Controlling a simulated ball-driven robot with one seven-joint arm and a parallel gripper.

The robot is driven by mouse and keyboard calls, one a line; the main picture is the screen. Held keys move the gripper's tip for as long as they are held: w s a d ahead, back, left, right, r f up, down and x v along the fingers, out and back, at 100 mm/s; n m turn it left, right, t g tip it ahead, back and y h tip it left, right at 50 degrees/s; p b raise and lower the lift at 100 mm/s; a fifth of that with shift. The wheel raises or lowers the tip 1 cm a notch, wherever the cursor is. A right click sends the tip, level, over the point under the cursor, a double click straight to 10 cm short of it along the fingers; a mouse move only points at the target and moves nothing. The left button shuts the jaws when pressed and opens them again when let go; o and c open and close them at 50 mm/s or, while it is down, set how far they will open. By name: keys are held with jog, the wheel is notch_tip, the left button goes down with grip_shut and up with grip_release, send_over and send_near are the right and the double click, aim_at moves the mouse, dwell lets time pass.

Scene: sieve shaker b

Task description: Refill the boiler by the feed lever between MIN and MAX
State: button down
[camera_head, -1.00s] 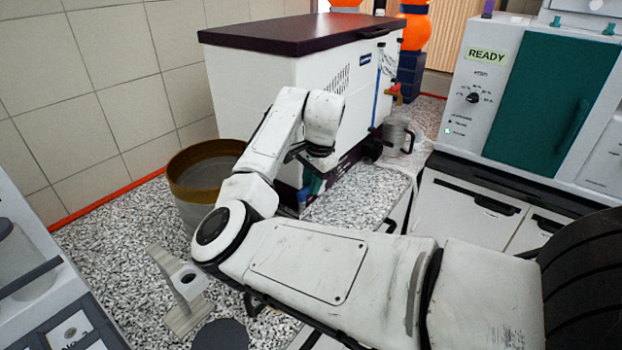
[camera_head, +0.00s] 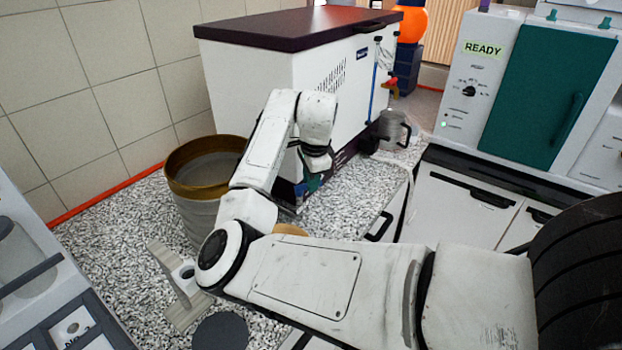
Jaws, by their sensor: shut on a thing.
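The boiler is the white cabinet with a dark lid (camera_head: 290,28) at the upper middle. A blue upright gauge tube (camera_head: 374,88) runs down its front, with a red tap (camera_head: 390,88) beside it. The MIN and MAX marks and the water level are too small to read. My gripper (camera_head: 309,186) is low at the boiler's near front corner, partly hidden by my own wrist. It is shut on a small teal part (camera_head: 313,181) there, which looks to be the feed lever. The jaw tips and the lever's exact position cannot be made out.
A brown-rimmed bucket (camera_head: 174,172) stands left of my forearm. A grey jug (camera_head: 391,128) stands by the boiler's front. A white machine reading READY (camera_head: 483,49) with a teal door is at right. A light stand (camera_head: 176,283) is at lower left.

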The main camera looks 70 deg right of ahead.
jog(key=c, duration=1.1)
grip_release()
jog(key=shift+o, duration=0.2)
notch_tip(320, 180, up, 11)
jog(key=s+a+b, duration=0.1)
jog(key=shift+s+a+f+b, duration=0.2)
jog(key=shift+s+a+b, duration=0.05)
jog(key=shift+a+b, duration=0.05)
